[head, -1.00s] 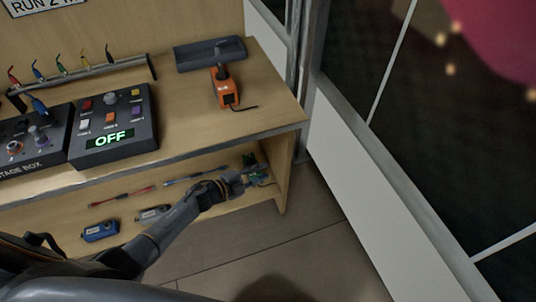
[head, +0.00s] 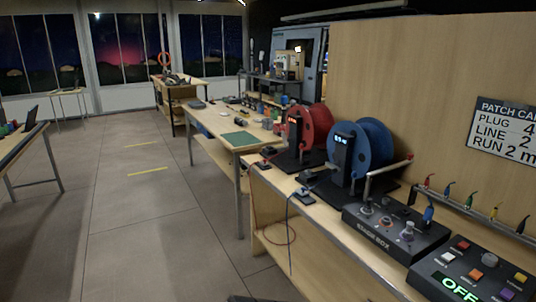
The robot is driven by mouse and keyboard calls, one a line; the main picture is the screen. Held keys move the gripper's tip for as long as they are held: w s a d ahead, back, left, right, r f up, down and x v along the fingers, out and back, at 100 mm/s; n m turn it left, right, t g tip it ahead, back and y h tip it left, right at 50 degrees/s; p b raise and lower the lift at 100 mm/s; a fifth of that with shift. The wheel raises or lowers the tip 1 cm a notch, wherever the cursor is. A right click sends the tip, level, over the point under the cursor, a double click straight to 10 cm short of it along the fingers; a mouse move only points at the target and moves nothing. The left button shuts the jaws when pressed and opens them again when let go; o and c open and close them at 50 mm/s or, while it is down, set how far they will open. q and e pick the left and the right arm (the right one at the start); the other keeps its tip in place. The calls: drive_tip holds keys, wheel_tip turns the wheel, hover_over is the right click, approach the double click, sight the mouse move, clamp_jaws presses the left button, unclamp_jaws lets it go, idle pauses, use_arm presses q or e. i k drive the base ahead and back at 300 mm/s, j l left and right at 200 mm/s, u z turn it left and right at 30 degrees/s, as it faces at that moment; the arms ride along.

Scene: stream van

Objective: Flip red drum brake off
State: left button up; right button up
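A red cable drum (head: 312,126) stands on the wooden bench in the middle right, with a black front unit (head: 297,130) carrying a small red display. A blue drum (head: 372,148) with its own black unit (head: 343,152) stands nearer, to its right. The red drum's brake is too small to make out, so its setting cannot be told. Neither of my grippers shows in the head view.
The stage box (head: 385,232) and a button box (head: 470,280) reading OFF sit at the near right. A green mat (head: 238,140) lies on the table beyond. The floor (head: 140,220) to the left is open.

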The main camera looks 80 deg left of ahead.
sight(302, 145)
drive_tip(key=j+u, duration=0.1)
drive_tip(key=u, duration=0.3)
drive_tip(key=i+j+u, duration=0.1)
drive_tip(key=u, duration=0.35)
drive_tip(key=i+j+u, duration=0.1)
drive_tip(key=u, duration=0.3)
drive_tip(key=i+u, duration=0.1)
drive_tip(key=u, duration=0.35)
drive_tip(key=i+u, duration=0.1)
drive_tip(key=u, duration=0.3)
drive_tip(key=i+l+u, duration=0.1)
drive_tip(key=i+u, duration=0.25)
drive_tip(key=i+l+u, duration=0.3)
drive_tip(key=i, duration=0.3)
drive_tip(key=i+j+u, duration=0.4)
drive_tip(key=u, duration=0.15)
drive_tip(key=i+j+u, duration=0.2)
drive_tip(key=u, duration=0.15)
drive_tip(key=j, duration=0.1)
